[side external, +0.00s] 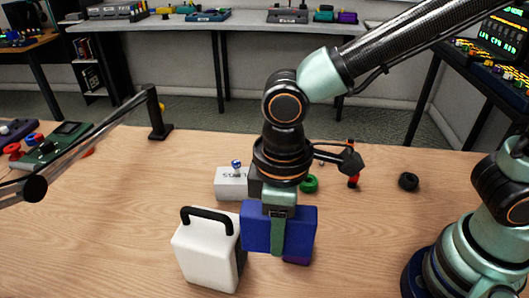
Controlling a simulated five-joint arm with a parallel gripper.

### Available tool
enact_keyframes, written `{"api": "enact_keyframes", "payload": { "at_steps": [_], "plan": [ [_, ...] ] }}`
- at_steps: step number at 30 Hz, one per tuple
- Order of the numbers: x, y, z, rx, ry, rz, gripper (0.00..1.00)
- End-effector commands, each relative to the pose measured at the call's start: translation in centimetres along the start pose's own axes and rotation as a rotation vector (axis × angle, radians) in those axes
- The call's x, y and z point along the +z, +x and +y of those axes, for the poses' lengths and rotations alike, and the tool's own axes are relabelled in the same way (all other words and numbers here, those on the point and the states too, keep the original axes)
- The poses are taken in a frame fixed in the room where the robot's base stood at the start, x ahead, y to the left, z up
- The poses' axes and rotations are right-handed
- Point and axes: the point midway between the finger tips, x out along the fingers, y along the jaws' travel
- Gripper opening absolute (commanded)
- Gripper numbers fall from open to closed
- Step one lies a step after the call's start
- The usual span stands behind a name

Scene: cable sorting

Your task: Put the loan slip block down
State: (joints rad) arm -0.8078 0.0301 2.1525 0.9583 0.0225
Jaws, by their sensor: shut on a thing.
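My gripper (278,232) points down and is shut on a blue block (304,225), with one green finger across its near face. No writing shows on the blue block, so I cannot tell from this view whether it is the loan slip block. A purple thing (297,261) shows just below the blue block's lower right edge. I cannot tell if the two touch. A pale block (231,186) with dark lettering lies behind, to the left of my gripper, and is partly hidden by it.
A white case (206,256) with a black handle stands close to the left of the blue block. A green ring (309,184), a red and black tool (353,170) and a black ring (408,181) lie behind. The wooden table (120,225) is clear at the front left.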

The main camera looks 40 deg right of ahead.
Motion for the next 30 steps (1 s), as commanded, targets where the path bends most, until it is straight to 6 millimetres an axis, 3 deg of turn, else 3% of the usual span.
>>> {"api": "enact_keyframes", "payload": {
  "at_steps": [6,14,17,23,30],
  "plan": [
    [-0.1,-4.1,0.0,0.000,0.000,0.004,0.00],
    [0.0,-5.9,1.0,0.000,0.029,0.001,0.00],
    [0.1,-5.8,3.0,0.000,0.089,-0.001,0.00],
    [1.3,-5.0,9.9,0.000,0.293,-0.003,0.00],
    [4.8,-4.0,17.9,0.000,0.550,-0.001,0.00]
  ]
}}
